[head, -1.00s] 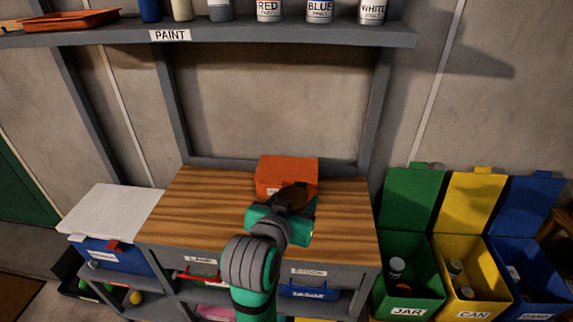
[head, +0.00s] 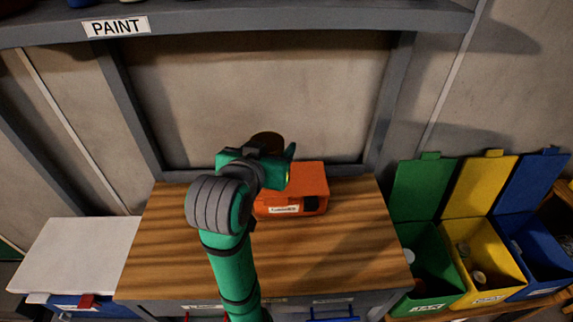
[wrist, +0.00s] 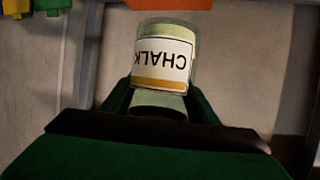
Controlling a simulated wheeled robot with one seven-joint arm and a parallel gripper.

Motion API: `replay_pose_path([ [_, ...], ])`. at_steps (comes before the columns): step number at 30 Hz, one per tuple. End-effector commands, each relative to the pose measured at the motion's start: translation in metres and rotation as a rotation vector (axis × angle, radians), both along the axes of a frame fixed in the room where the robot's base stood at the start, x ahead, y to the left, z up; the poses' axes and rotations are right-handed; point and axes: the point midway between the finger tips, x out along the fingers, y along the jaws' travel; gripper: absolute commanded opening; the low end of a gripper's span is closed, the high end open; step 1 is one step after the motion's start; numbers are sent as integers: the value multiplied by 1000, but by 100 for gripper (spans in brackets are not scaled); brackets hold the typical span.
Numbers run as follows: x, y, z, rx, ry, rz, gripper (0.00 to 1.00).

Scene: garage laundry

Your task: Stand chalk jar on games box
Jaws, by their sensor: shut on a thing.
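The chalk jar is a pale jar with a white "CHALK" label and a mustard band; its label side (wrist: 162,62) fills the middle of the wrist view, where the lettering is upside down. My gripper (wrist: 160,98) is shut on it. In the head view only its dark brown round top (head: 267,141) shows, behind my gripper. The orange box (head: 308,180) stands on the wooden bench top; its small label is hard to read, and I take it for the games box. My gripper and the jar appear above its back left part. Their exact height over it is unclear.
The wooden bench top (head: 190,235) is clear around the box. A grey paint shelf (head: 250,24) crosses above, with grey uprights behind the bench. Green, yellow (head: 482,188) and blue lidded bins stand right. A white-lidded box (head: 78,255) stands left.

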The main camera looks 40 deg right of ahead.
Motion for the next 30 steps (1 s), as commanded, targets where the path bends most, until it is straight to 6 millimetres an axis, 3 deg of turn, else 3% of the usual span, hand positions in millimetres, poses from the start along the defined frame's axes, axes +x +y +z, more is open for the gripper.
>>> replay_pose_path([
  [13, 41, -76, -40, 2, 4, -1, 26],
  [15, 46, -85, -53, 3, 6, 0, 26],
  [21, 57, -106, -80, 2, 2, -1, 26],
  [30, 64, -117, -96, 1, 2, -1, 26],
])
